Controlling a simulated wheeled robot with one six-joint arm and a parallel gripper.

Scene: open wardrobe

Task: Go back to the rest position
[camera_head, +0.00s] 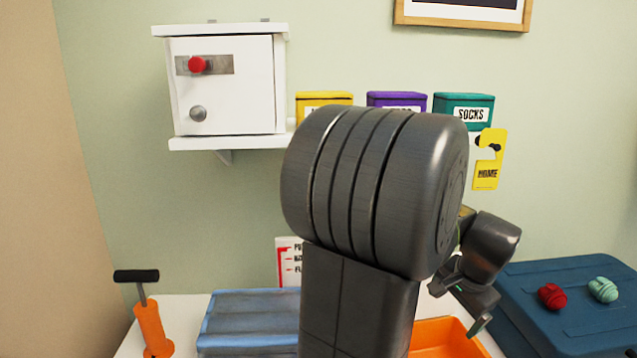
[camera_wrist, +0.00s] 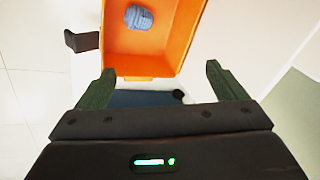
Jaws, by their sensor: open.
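My gripper (camera_head: 462,304) hangs at the right of the head view, above the orange bin (camera_head: 447,338), with its fingers pointing down. In the wrist view my gripper (camera_wrist: 161,88) has its two green fingers wide apart with nothing between them. The orange bin also shows in the wrist view (camera_wrist: 118,64), beyond the fingertips. A rolled blue bundle (camera_wrist: 139,17) lies inside it, apart from the fingers. My arm fills the middle of the head view and hides part of the table and the bin.
A white cabinet (camera_head: 230,85) with a red knob is at upper left. Yellow (camera_head: 318,98), purple (camera_head: 390,98) and teal (camera_head: 462,103) boxes stand behind my arm. A dark blue lid (camera_head: 560,330) bears red (camera_head: 551,297) and mint (camera_head: 603,290) bundles. An orange tool (camera_head: 151,328) stands left of a blue box (camera_head: 250,320).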

